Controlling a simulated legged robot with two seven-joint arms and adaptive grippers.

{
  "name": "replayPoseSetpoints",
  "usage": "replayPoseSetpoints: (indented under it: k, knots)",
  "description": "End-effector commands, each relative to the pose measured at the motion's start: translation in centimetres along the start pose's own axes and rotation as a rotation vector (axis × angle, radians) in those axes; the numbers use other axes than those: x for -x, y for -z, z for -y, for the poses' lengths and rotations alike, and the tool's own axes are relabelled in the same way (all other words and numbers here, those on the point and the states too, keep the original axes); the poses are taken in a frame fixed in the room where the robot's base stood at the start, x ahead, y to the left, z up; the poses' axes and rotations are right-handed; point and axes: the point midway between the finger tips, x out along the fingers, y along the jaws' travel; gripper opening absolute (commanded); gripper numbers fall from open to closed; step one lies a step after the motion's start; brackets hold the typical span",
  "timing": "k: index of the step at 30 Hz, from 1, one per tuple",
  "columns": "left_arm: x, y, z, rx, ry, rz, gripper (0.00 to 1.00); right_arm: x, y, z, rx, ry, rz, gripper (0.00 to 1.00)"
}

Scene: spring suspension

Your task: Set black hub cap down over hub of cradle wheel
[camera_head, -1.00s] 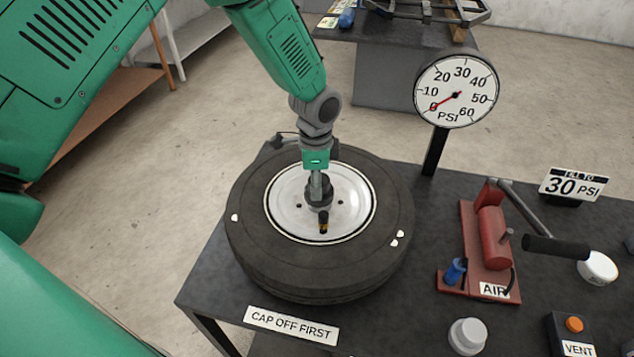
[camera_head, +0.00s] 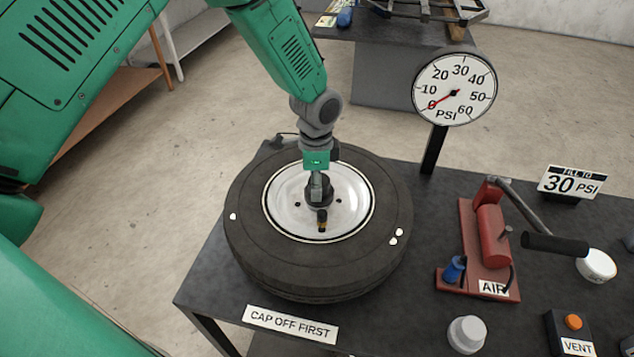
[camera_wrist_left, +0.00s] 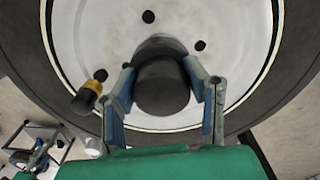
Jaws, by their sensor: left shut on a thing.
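The wheel's black tyre (camera_head: 255,255) lies flat on the dark bench, with a white rim (camera_head: 285,215) and dark bolt holes. My left gripper (camera_head: 319,190) points down over the wheel's centre. It is shut on the black hub cap (camera_wrist_left: 162,85), whose round dark top shows between the blue finger pads (camera_wrist_left: 163,88) in the left wrist view. The cap is at the hub; the hub itself is hidden under it, and I cannot tell whether the cap is fully seated. A valve stem with a brass band (camera_head: 322,222) stands in front of the cap. My right gripper is not in view.
A gauge (camera_head: 455,89) on a post stands behind the wheel, its needle near 0. A red air pump (camera_head: 490,235), a grey knob (camera_head: 467,334), a vent button box (camera_head: 573,335) and a white round item (camera_head: 596,266) stand to the right. A "CAP OFF FIRST" label (camera_head: 290,324) is at the front.

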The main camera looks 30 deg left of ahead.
Motion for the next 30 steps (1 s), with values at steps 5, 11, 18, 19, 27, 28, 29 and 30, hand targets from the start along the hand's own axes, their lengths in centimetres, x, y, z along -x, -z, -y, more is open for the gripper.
replayPoseSetpoints:
  k: [5,11,18,19,27,28,29,30]
  knots:
    - [-0.6,0.0,0.0,0.0,0.0,0.0,0.12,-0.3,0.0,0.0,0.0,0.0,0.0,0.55]
    - [-1.0,0.0,0.0,0.0,0.0,0.0,0.12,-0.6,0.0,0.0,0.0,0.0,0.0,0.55]
    - [-1.6,0.0,0.0,0.0,0.001,0.0,0.12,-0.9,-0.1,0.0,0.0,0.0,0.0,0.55]
    - [-1.7,0.0,0.0,0.0,0.001,0.0,0.12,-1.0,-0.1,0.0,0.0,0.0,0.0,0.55]
    - [-2.4,0.0,0.0,0.0,0.001,0.0,0.12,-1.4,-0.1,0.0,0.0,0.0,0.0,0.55]
    - [-2.4,0.0,0.0,0.0,0.001,0.0,0.12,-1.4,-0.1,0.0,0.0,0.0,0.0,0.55]
    - [-2.4,0.0,0.0,0.0,0.001,0.0,0.48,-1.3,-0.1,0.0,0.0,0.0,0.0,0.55]
    - [-2.3,0.0,0.0,0.0,0.001,0.0,0.62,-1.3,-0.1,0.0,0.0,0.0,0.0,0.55]
